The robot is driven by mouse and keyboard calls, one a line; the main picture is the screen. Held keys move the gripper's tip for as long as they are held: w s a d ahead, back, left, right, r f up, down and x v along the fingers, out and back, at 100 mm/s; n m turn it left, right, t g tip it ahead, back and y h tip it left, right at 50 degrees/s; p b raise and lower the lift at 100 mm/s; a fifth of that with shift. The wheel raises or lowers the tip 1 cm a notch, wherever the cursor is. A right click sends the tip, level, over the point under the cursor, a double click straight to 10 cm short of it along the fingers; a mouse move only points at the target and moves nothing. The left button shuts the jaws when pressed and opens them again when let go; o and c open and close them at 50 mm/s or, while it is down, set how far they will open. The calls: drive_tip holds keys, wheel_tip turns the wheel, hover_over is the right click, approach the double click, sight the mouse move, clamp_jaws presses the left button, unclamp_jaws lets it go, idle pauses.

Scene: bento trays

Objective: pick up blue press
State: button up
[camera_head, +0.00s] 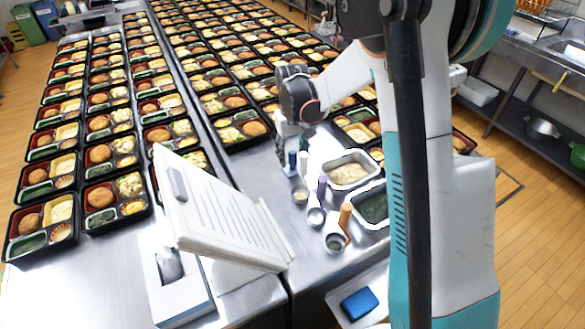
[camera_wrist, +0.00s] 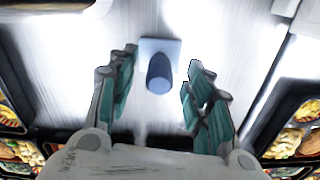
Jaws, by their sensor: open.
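The blue press is a dark blue cylindrical handle on a light blue square plate. In the wrist view the blue press (camera_wrist: 159,75) stands on the steel counter between the fingertips of my gripper (camera_wrist: 162,62). The teal fingers are open, one on each side, with a visible gap to the handle. In the head view my gripper (camera_head: 284,138) points down at the counter, and the blue press (camera_head: 292,160) shows as a small blue handle just by the fingers.
Close by on the counter are scoops with a purple handle (camera_head: 321,188) and an orange handle (camera_head: 345,216), and a metal food pan (camera_head: 335,181). A white tilted panel (camera_head: 218,215) stands to the left. Rows of filled bento trays (camera_head: 113,192) fill the counters behind.

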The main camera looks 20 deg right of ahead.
wheel_tip(320, 180, down, 2)
drive_tip(key=shift+r, duration=0.1)
clamp_jaws()
